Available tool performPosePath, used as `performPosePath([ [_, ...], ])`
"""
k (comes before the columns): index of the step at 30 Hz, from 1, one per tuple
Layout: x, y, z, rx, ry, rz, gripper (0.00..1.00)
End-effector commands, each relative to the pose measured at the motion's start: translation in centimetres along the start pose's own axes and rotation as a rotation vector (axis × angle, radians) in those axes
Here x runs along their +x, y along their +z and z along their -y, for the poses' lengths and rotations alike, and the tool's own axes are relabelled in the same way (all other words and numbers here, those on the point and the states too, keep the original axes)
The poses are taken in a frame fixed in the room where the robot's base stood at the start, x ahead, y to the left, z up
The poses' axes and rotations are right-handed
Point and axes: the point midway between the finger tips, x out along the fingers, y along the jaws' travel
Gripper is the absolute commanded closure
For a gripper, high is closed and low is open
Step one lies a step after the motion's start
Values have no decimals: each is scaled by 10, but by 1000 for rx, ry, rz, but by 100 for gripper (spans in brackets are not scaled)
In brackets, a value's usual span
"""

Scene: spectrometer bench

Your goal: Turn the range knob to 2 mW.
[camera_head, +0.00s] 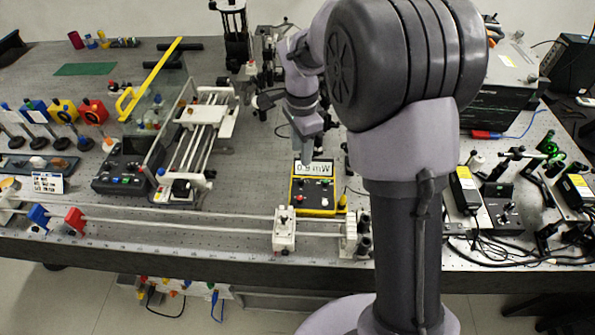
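A yellow-and-black meter (318,205) sits on the bench at the centre, with a lit display (314,168) whose text appears upside down from here. Small controls show on its face below the display, including a red one (299,198). I cannot tell which is the range knob or where it points. My gripper (307,158) points down just above the display's upper left part. Its fingertips are small and dark, so I cannot tell whether they are open or touch the meter.
A rail with a white carriage (284,232) runs along the bench's front edge. A metal rail stage (205,115) and a dark control box (128,165) stand to the left. Black boxes, cables and optics crowd the right. My arm hides part of the bench right of the meter.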

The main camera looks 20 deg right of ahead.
Motion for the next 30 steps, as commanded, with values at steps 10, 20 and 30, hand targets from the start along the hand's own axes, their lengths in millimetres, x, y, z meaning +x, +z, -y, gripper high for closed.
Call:
performPosePath([
  [10, 96, 0, 0, -1, 1, 1, 61],
  [20, 111, 0, 0, -1, -1, 1, 61],
  [30, 110, 0, 0, -1, -1, 1, 100],
])
